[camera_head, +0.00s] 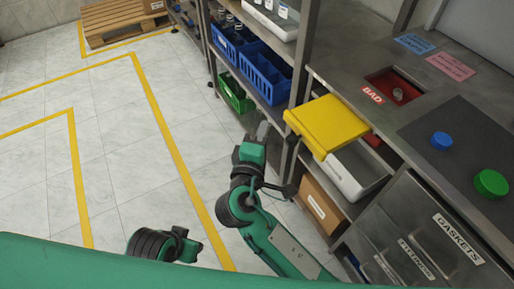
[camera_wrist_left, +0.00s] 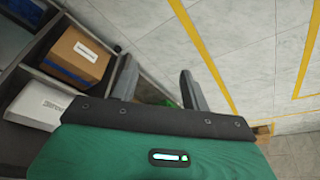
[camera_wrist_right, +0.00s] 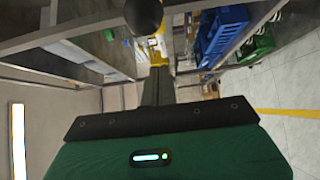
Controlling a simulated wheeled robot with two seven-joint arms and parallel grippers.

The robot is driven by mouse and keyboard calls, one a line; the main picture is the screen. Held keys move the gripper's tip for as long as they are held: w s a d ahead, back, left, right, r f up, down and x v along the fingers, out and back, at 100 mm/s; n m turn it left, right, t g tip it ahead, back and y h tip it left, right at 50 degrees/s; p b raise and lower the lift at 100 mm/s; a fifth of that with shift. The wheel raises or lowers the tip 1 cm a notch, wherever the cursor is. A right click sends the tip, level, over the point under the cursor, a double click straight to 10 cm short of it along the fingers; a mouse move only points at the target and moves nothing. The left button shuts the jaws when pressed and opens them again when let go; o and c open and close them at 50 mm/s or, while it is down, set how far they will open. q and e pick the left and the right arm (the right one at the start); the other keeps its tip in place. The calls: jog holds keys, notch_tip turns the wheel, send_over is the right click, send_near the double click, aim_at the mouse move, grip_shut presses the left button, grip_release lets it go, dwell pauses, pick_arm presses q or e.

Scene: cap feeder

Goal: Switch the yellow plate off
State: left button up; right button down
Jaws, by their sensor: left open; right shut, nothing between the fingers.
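The yellow plate (camera_head: 326,124) juts out from the left edge of the grey workbench in the head view, roughly level and over a white bin. My right gripper (camera_head: 263,131) is just left of the plate, apart from it in the picture. Its fingers are together and empty, as the right wrist view (camera_wrist_right: 160,84) also shows. A dark round knob (camera_wrist_right: 144,14) is beyond the fingertips there. My left gripper (camera_wrist_left: 158,82) is open and empty in the left wrist view, facing the floor beside a shelf. Its fingers cannot be made out in the head view.
Below the plate are a white bin (camera_head: 345,181) and a cardboard box (camera_head: 320,205). Shelves with blue crates (camera_head: 265,76) stand behind.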

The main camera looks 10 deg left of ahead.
aim_at(325, 103)
jog(key=shift+w+d, duration=0.65)
jog(key=shift+d, duration=0.2)
jog(key=shift+w+d, duration=0.65)
jog(key=shift+d, duration=0.2)
jog(key=w+d+p, duration=0.1)
jog(key=w+d, duration=0.1)
jog(key=d, duration=0.1)
jog(key=w+d+p, duration=0.1)
jog(key=w+d, duration=0.2)
jog(key=d, duration=0.1)
jog(key=w+d+p, duration=0.1)
jog(key=w+d, duration=0.1)
jog(key=d, duration=0.1)
jog(key=shift+w+d+p, duration=0.3)
jog(key=shift+w, duration=0.05)
pick_arm(q)
notch_tip(325, 103, down, 8)
jog(key=g, duration=0.1)
jog(key=shift+w+r, duration=0.2)
jog(key=shift+w, duration=0.1)
pick_arm(e)
jog(key=shift+w+d+r, duration=0.1)
jog(key=shift+w+d, duration=0.15)
jog(key=shift+d, duration=0.1)
pick_arm(q)
jog(key=shift+d, duration=0.1)
